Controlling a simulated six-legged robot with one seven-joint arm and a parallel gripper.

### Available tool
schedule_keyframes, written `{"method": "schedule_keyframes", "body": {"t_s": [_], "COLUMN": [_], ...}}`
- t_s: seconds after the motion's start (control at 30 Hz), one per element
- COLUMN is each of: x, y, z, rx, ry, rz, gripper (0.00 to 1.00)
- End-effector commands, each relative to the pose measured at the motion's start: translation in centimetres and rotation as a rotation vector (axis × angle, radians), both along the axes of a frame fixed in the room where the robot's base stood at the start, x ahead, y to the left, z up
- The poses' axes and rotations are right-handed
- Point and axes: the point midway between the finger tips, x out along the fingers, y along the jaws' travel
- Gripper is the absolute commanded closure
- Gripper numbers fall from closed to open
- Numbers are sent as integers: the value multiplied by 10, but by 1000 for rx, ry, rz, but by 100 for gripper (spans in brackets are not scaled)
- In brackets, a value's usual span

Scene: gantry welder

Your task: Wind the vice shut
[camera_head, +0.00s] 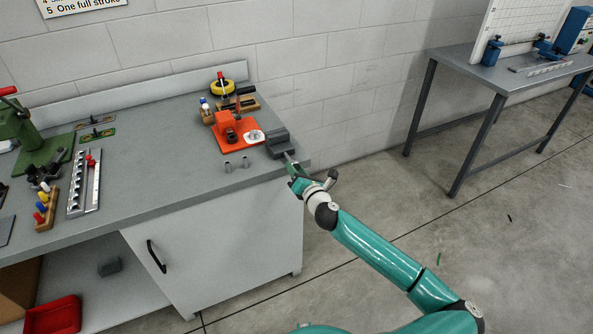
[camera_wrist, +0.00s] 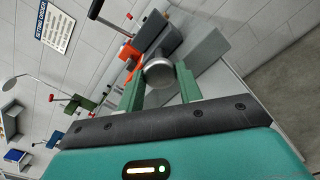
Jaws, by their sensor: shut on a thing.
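The grey vice (camera_head: 277,142) stands at the right front corner of the bench, and its dark block shows in the wrist view (camera_wrist: 169,44). A thin metal screw (camera_head: 289,157) runs from the vice toward my gripper (camera_head: 294,172). In the wrist view my gripper (camera_wrist: 158,88) has its two green fingers on either side of a round metal handle end (camera_wrist: 158,73) and is shut on it. The fingers partly hide the handle. The gap between the vice jaws is too small to judge.
An orange base with a fixture (camera_head: 240,151) sits left of the vice.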

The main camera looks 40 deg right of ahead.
Motion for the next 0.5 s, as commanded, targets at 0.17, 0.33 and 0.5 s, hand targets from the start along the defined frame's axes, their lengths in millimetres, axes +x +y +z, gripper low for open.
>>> {"method": "schedule_keyframes", "body": {"t_s": [0.17, 0.33, 0.5], "x": [0, 0, 0], "y": [1, 1, 0], "z": [2, 2, 2], "rx": [143, 255, 332], "ry": [-46, -79, -102], "rz": [3, 2, 2], "gripper": [87, 87, 87]}}
